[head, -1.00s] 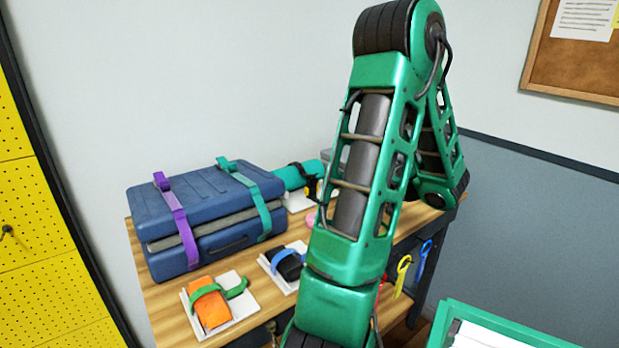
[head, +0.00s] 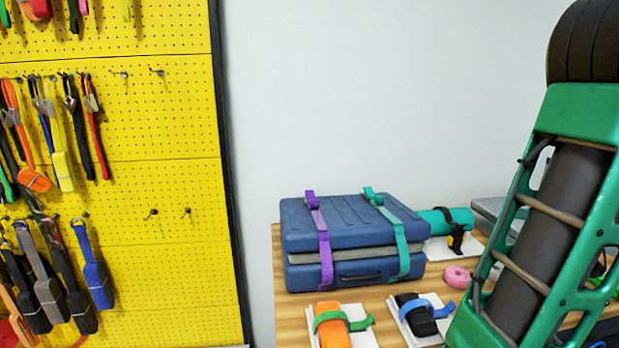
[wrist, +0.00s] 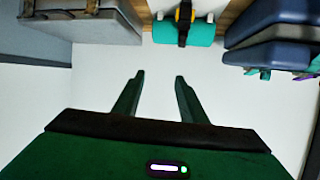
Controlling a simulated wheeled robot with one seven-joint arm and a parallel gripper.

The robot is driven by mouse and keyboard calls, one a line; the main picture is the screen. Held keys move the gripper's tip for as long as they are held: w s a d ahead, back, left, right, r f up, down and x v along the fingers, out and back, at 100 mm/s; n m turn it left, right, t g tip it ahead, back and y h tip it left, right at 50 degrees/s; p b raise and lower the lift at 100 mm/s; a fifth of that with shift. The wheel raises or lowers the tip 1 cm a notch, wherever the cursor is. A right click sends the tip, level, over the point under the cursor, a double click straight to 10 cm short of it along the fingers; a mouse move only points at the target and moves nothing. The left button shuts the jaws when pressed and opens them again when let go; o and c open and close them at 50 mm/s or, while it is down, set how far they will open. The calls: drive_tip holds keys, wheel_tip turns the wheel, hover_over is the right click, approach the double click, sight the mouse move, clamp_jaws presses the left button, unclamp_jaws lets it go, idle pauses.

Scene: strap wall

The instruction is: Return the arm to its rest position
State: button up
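My arm, green with dark joints, fills the right side of the head view; its end is outside that view. My gripper (wrist: 156,98) shows in the wrist view with its two green fingers apart and nothing between them. The wrist view looks upside down, with the wooden shelf edge, a teal roll (wrist: 200,32) with a dark strap, and a blue case (wrist: 275,40) along its top. The fingers are apart from these things, in front of the pale wall.
A blue case (head: 350,228) with purple and teal straps sits on the wooden table (head: 290,308). Orange (head: 332,330) and black (head: 414,312) strapped blocks and a pink ring (head: 457,277) are near it. A yellow pegboard (head: 150,120) with hanging straps stands left. The wall above the table is clear.

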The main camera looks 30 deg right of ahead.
drive_tip(key=w+a+f+n+g+y, duration=0.1)
drive_tip(key=w+a+f+g+y, duration=0.3)
drive_tip(key=a, duration=0.6)
drive_tip(key=w+a+f+n+g+y, duration=0.15)
drive_tip(key=w+a+f, duration=0.35)
drive_tip(key=a, duration=0.6)
drive_tip(key=s+a+g, duration=0.1)
drive_tip(key=a, duration=0.2)
drive_tip(key=s+a+f+g+y, duration=0.1)
drive_tip(key=a, duration=0.2)
drive_tip(key=s+a+f+m+g+y, duration=0.1)
drive_tip(key=a, duration=0.2)
drive_tip(key=shift+s+a, duration=0.25)
drive_tip(key=shift+a, duration=0.15)
drive_tip(key=s+a+m+g, duration=0.1)
drive_tip(key=s+a+g, duration=0.2)
drive_tip(key=s+a, duration=0.3)
drive_tip(key=shift+s+g, duration=0.35)
drive_tip(key=shift+s, duration=0.25)
drive_tip(key=shift+r+h, duration=0.1)
drive_tip(key=shift+h, duration=0.15)
drive_tip(key=shift+w+f, duration=0.25)
drive_tip(key=shift+w, duration=0.4)
